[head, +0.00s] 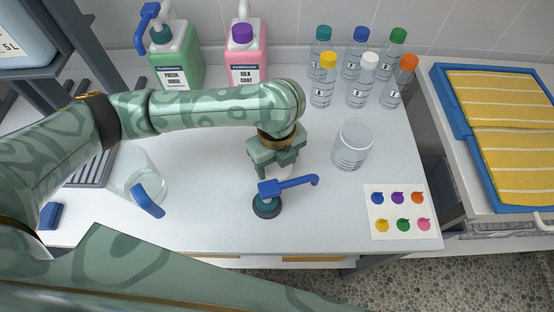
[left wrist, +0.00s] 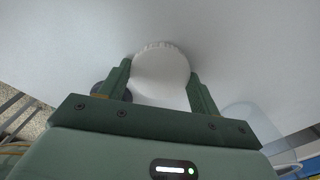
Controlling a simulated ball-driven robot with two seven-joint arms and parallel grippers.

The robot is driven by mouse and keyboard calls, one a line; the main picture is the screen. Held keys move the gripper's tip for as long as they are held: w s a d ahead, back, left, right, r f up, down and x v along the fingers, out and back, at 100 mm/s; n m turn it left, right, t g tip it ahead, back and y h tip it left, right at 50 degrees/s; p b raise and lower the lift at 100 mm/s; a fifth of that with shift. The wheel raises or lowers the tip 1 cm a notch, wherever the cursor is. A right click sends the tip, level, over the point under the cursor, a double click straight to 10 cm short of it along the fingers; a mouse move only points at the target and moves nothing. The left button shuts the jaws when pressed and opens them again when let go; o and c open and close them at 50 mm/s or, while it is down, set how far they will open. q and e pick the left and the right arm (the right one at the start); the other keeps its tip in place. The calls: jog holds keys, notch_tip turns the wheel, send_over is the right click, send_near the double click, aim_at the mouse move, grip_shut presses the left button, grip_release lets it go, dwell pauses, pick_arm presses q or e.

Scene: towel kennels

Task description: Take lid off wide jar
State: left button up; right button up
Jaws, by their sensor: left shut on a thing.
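The wide jar (head: 352,147) is clear, stands upright on the white table and has no lid on its mouth. My left gripper (head: 277,162) is to the left of the jar, apart from it, pointing down over the table. It is shut on a round white lid (left wrist: 161,72) with a ridged rim, which shows between its fingers in the left wrist view. Whether the lid touches the table is hard to tell. In the head view the lid is mostly hidden by the gripper and the blue pump. My right gripper is not in view.
A blue pump top (head: 285,185) stands just in front of the gripper. A clear container (head: 138,178) is at the left. Several small capped bottles (head: 322,82), a green bottle (head: 178,62) and a pink bottle (head: 246,58) line the back. A colour-dot card (head: 400,232) lies front right.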

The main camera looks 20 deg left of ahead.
aim_at(277, 165)
pick_arm(q)
jog(key=o, duration=1.1)
jog(key=shift+f, duration=0.1)
jog(key=shift+r, duration=0.4)
notch_tip(277, 165, up, 12)
jog(key=p, duration=0.7)
jog(key=shift+f, duration=0.25)
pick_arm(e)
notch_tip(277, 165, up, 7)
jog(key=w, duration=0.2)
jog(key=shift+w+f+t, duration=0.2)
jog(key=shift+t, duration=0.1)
